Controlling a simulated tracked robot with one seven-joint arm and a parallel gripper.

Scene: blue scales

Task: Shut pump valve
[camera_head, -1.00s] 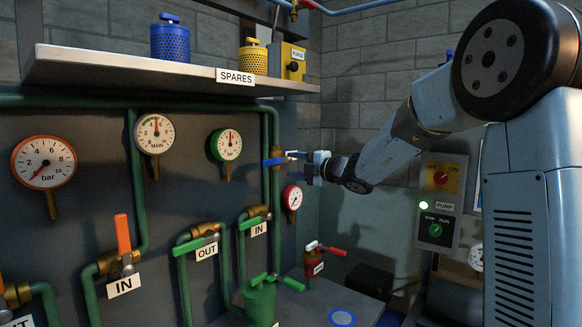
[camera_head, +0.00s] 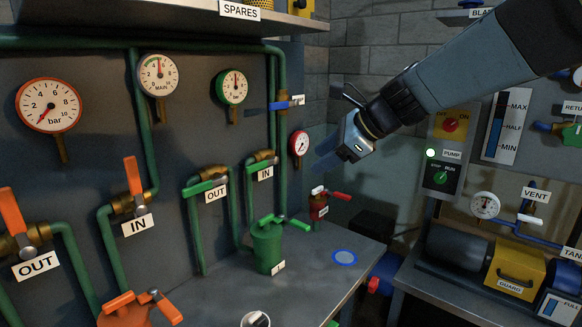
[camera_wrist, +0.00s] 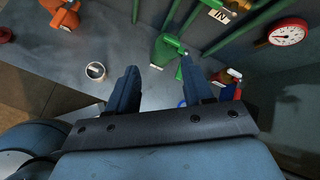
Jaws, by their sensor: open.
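No valve is legibly labelled as the pump valve.
A red canister (camera_head: 318,206) and the green pot (camera_head: 268,246) stand on the bench. A red-rimmed gauge (camera_head: 299,144) lies between gripper and panel.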

